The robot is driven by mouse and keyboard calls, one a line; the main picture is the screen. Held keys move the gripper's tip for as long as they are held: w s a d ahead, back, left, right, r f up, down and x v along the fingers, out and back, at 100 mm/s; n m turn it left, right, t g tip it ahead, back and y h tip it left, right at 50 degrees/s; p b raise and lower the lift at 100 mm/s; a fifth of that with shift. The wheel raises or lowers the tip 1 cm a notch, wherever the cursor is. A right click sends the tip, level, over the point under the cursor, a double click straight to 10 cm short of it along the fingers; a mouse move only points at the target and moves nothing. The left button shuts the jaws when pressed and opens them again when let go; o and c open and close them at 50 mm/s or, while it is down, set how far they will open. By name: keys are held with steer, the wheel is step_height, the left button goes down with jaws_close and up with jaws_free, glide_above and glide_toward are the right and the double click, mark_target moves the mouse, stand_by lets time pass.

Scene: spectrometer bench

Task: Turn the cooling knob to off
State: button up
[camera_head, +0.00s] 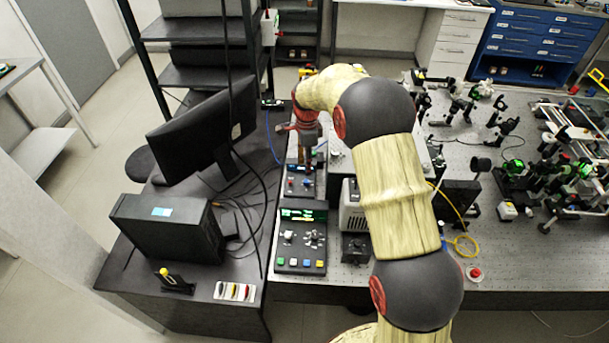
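My arm reaches from the lower right up and over the bench. My gripper (304,162) points down above a small dark control box (293,195) with red and blue controls. The fingertips are small and partly merged with the box behind them, so their opening and any contact are unclear. Nearer stands a larger dark control panel (301,254) with a green-lit display, two light knob-like controls and a row of coloured buttons. No label is readable, so I cannot tell which control is the cooling knob.
A monitor (207,132) and a black computer case (167,228) stand on the dark desk at left, with loose cables beside them. A white-grey device (352,212) sits right of the panel, partly behind my arm. Optics (520,170) crowd the right bench. A red button (474,273) lies near the front edge.

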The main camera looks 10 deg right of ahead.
mark_target(306, 180)
step_height(306, 180, down, 8)
steer(key=shift+w+f, duration=0.1)
steer(key=shift+f, duration=0.1)
stand_by(0.3)
steer(key=shift+c, duration=1.1)
jaws_close()
